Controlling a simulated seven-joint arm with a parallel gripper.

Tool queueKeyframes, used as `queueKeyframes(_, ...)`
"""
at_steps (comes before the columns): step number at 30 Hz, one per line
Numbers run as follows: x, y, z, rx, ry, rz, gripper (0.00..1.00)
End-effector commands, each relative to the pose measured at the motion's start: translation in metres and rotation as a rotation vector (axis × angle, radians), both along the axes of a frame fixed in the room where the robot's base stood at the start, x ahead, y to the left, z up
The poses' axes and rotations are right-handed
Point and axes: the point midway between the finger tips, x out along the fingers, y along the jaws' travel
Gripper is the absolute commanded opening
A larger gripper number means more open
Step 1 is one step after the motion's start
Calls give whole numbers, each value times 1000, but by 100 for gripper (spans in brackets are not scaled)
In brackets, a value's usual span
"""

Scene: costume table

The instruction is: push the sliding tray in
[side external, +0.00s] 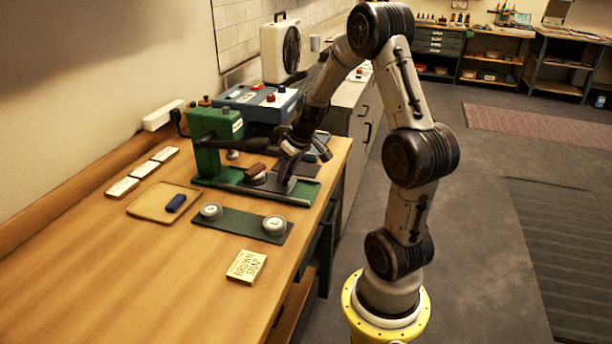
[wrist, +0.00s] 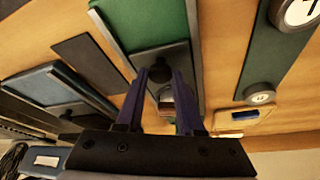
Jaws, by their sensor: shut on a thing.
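The sliding tray (side external: 240,186) is a long, low green piece with grey edges at the foot of a green press (side external: 213,145). In the wrist view its green surface (wrist: 150,22) runs away from me between grey rails. My gripper (side external: 286,178) is at the right-hand end of the tray. Its purple fingers (wrist: 161,80) are shut on a dark knob (wrist: 160,72) there. A small brown block (side external: 255,169) sits near the gripper. How far the tray sits under the press is partly hidden by the gripper and the press arm.
A green plate with two round dials (side external: 243,222) lies in front. A shallow wooden tray (side external: 150,208) holds a blue block (side external: 176,203). A box-like card (side external: 246,266) lies nearer. A blue control box (side external: 258,103) stands behind. The table's front left is clear.

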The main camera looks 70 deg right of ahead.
Motion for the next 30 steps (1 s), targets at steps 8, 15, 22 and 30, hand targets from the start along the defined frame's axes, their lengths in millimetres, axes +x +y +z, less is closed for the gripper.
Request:
queueKeyframes(8,65,0,1,-3,-3,4,0)
queueKeyframes(15,74,0,1,-4,-6,-1,0)
queueKeyframes(22,75,0,2,-6,-8,0,48)
queueKeyframes(30,73,0,1,-4,-4,-1,66)
